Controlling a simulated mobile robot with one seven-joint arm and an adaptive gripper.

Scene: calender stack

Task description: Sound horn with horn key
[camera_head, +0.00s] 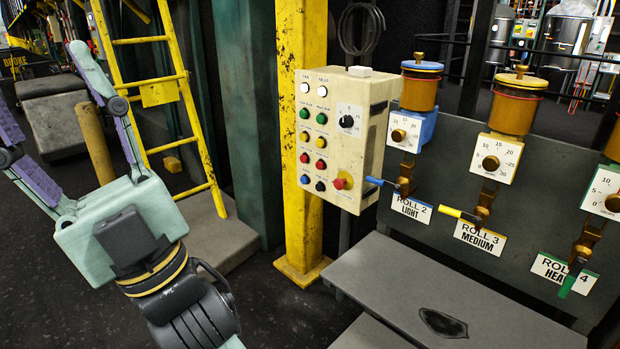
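A cream control box (341,135) is mounted by the yellow post. The small labels are too blurred for me to tell which key is the horn key. My gripper (42,82) is at the left, well apart from the box, with its fingers spread and nothing between them. One fingertip is cut off by the frame edge.
A yellow post (301,232) stands left of the box, and a yellow ladder (186,105) stands behind my gripper. Dials and coloured levers, such as a yellow-handled one (452,212), are right of the box. A grey step (432,290) lies below them.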

